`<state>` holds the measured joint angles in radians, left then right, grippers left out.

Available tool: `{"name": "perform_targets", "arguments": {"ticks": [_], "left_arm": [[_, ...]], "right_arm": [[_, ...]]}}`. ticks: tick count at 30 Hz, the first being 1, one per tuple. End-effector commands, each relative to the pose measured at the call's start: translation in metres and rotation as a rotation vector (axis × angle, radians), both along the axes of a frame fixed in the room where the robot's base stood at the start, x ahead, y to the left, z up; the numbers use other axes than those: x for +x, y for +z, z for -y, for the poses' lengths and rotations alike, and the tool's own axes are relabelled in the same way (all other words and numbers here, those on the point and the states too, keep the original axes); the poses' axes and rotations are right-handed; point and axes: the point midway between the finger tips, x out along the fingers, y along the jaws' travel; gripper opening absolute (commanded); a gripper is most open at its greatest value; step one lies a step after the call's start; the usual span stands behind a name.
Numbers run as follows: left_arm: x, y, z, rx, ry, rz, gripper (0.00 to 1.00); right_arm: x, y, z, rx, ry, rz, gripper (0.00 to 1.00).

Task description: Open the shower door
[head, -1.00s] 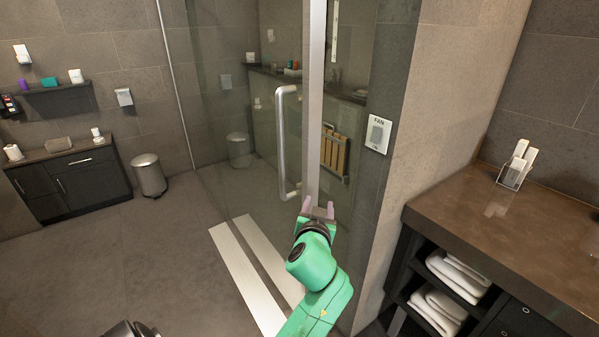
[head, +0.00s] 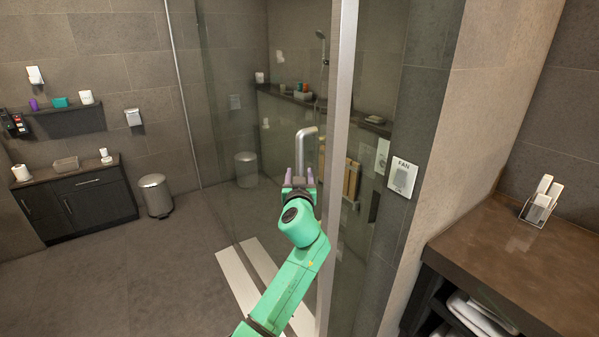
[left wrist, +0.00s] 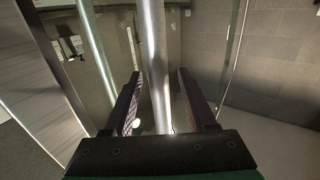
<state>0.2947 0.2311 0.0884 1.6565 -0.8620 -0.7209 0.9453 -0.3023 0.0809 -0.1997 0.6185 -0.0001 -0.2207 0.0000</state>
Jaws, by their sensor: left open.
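The shower door is a clear glass panel (head: 235,110) in the middle of the head view. A silver upright frame (head: 342,110) stands at its right side. I cannot tell whether the door is ajar. Its silver bar handle (head: 306,137) is upright, with the lower part hidden behind my gripper. My left gripper (head: 300,178) is open at the handle. In the left wrist view the handle bar (left wrist: 155,60) runs between the two spread fingers (left wrist: 156,95), with a gap visible on each side. My right gripper is not in view.
A fan switch plate (head: 402,176) is on the wall right of the door. A brown counter (head: 500,245) stands at the right, with towels (head: 478,315) below. A bin (head: 155,195) and dark cabinet (head: 75,200) are at the left. The floor (head: 130,270) at the left is clear.

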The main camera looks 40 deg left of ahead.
Motion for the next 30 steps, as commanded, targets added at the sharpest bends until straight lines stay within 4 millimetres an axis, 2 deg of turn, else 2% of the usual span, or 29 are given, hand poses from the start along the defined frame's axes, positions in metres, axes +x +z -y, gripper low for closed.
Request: {"name": "perform_targets", "arguments": {"ticks": [5, 6, 10, 30], "left_arm": [[0.0003, -0.0007, 0.0, 0.0, -0.001, 0.0, 0.57], [0.0003, -0.0007, 0.0002, 0.001, -0.001, -0.001, 0.49], [0.0001, -0.0007, 0.0003, 0.001, -0.001, -0.001, 0.0], [0.0001, -0.0014, 0.0004, 0.0, 0.0, -0.003, 0.0]], "right_arm": [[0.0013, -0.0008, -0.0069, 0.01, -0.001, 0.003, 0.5], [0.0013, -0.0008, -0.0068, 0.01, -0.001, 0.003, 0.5], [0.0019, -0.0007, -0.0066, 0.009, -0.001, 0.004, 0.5], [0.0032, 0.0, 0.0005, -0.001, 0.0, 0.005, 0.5]]}}
